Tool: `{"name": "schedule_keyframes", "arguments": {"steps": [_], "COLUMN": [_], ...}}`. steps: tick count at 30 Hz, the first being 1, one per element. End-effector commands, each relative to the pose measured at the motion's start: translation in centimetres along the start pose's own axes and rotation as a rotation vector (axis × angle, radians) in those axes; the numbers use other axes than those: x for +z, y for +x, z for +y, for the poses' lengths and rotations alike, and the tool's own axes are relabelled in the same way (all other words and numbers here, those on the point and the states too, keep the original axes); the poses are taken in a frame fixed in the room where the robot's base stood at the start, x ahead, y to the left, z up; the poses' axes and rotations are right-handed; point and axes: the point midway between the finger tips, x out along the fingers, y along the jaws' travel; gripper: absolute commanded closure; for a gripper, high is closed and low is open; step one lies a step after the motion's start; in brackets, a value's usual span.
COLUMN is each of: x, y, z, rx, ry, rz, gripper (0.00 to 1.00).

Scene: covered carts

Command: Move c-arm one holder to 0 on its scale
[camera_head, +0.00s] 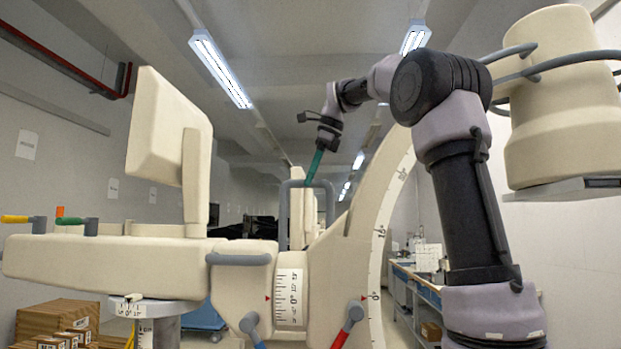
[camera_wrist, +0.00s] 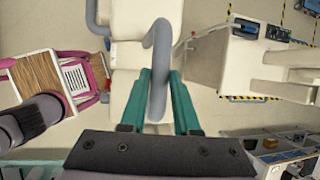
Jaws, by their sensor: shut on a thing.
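The beige c-arm (camera_head: 395,180) curves up the right side of the head view. Its edge scale has a 0 close to a red pointer (camera_head: 364,298). The beige holder (camera_head: 235,300) carries a white drum scale (camera_head: 290,285), whose 0 is near a red pointer (camera_head: 268,298). I cannot tell which scale is the one named. My gripper (camera_head: 312,178) has teal fingers and reaches down to a grey bar handle (camera_head: 284,205) behind the holder. In the wrist view the handle (camera_wrist: 160,75) passes between the fingers, which are shut on it.
A beige monitor (camera_head: 165,130) stands above a long beige arm (camera_head: 100,265) on the left. Red (camera_head: 353,320) and blue (camera_head: 250,325) levers jut from the front. Boxes (camera_head: 60,320) lie lower left. The wrist view shows a pink-framed cart (camera_wrist: 85,80) and open floor.

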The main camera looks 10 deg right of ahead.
Motion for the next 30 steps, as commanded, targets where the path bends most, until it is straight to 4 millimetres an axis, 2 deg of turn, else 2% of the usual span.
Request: {"name": "schedule_keyframes", "arguments": {"steps": [4,5,6,7,20,30], "x": [0.2,0.2,0.2,0.1,0.1,0.0], "y": [0.2,0.2,0.2,0.2,-0.3,-3.9], "z": [0.5,0.5,0.5,0.5,0.3,0.1], "rx": [0.017,0.017,0.017,0.017,0.011,0.01], "ry": [0.005,0.005,0.005,0.005,0.004,0.005], "rz": [-0.003,-0.003,-0.003,-0.003,-0.002,-0.001], "gripper": [1.0,0.67,0.51,0.41,0.41,0.41]}}
